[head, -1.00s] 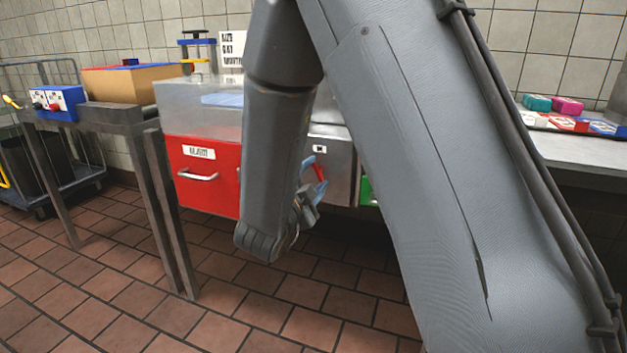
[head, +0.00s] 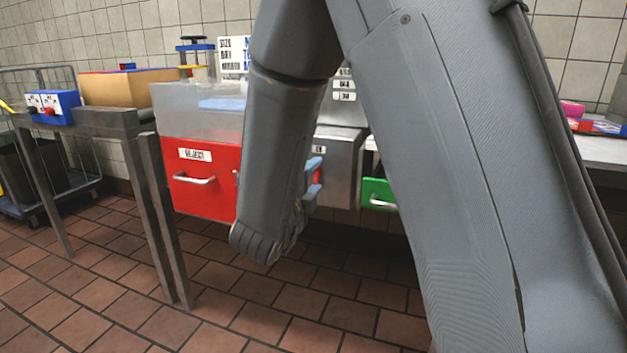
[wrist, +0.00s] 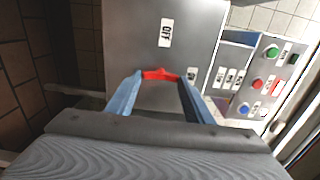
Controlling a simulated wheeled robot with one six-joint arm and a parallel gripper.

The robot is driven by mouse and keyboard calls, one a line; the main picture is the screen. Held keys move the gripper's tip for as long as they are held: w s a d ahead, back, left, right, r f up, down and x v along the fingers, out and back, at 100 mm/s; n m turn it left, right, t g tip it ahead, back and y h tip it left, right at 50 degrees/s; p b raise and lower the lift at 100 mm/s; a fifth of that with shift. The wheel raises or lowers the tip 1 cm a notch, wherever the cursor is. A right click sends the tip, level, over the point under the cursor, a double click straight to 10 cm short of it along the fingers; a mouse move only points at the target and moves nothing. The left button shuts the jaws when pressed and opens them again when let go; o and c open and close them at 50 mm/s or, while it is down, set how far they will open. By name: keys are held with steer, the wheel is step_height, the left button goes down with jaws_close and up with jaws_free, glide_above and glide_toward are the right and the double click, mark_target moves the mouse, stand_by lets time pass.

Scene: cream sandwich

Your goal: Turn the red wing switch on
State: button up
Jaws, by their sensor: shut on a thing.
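The red wing switch (wrist: 160,74) is on the grey metal face of a box, between my gripper's two blue fingers in the wrist view. It lies roughly crosswise there, one end at each fingertip. My gripper (wrist: 161,79) is shut on it. An OFF label (wrist: 165,33) is above the switch in that view. A second small label (wrist: 191,74) sits just right of the right fingertip, and its text is too small to read. In the head view, my gripper (head: 314,176) is mostly behind my arm, with a blue fingertip and some red showing at the grey box (head: 340,160).
A red REJECT drawer (head: 205,178) is left of the grey box, and a green drawer (head: 379,192) is right of it. A panel with coloured buttons (wrist: 268,78) is at the right in the wrist view. A table (head: 100,124) stands left; the tiled floor before it is clear.

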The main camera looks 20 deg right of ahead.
steer(key=shift+f, duration=0.1)
steer(key=o, duration=1)
steer(key=shift+o, duration=0.2)
steer(key=shift+s, duration=0.1)
steer(key=p+v, duration=0.1)
steer(key=v, duration=0.6)
steer(key=shift+s+a, duration=0.25)
